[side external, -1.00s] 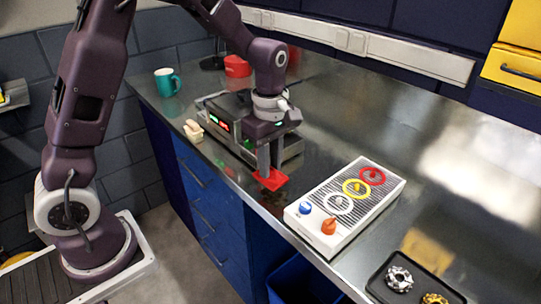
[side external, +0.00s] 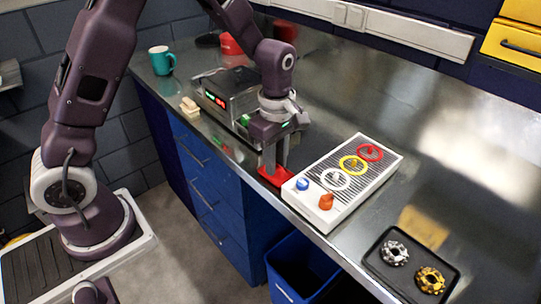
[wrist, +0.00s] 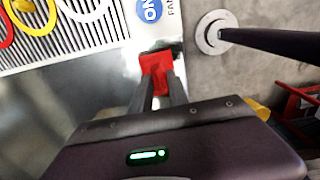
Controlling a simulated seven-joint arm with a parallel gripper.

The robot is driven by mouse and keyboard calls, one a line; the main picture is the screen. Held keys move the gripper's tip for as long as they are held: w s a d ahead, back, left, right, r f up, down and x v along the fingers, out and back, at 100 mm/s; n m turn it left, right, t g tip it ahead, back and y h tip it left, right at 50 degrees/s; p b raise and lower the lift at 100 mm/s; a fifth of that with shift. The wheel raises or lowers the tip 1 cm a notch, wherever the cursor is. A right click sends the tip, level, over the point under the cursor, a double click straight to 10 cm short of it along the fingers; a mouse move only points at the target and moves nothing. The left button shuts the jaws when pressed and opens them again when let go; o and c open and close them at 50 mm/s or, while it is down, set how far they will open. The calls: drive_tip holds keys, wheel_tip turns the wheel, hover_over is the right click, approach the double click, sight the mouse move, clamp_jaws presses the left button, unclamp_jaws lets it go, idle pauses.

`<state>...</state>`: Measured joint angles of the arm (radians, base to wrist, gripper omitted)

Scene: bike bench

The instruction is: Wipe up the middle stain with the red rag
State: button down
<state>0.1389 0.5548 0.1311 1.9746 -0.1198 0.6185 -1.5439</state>
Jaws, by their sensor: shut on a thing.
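The red rag (side external: 276,176) lies at the steel counter's front edge, just left of the white panel with colored rings. My gripper (side external: 275,165) points down and is shut on the rag, pressing it at or very near the surface. In the wrist view the rag (wrist: 155,68) sticks out beyond my fingertips (wrist: 157,92), beside the panel's corner. A faint dark mark (side external: 230,152) shows on the counter to the left of the rag. I cannot tell which stain is the middle one; the rag and fingers hide the counter beneath them.
The white panel (side external: 342,183) with knobs stands close right of my gripper. A scale-like device (side external: 228,92) stands behind left, with a teal mug (side external: 161,60) farther back. A black tray (side external: 412,262) with metal parts lies front right. A blue bin (side external: 300,268) stands below the edge.

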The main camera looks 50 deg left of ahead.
drive_tip(key=shift+a+r, duration=0.2)
drive_tip(key=shift+a, duration=0.5)
drive_tip(key=shift+a+r, duration=0.15)
drive_tip(key=shift+a, duration=0.5)
drive_tip(key=shift+d+r, duration=0.15)
drive_tip(key=shift+d, duration=1.15)
drive_tip(key=shift+r, duration=0.2)
drive_tip(key=shift+f, duration=0.2)
drive_tip(key=shift+r, duration=3.25)
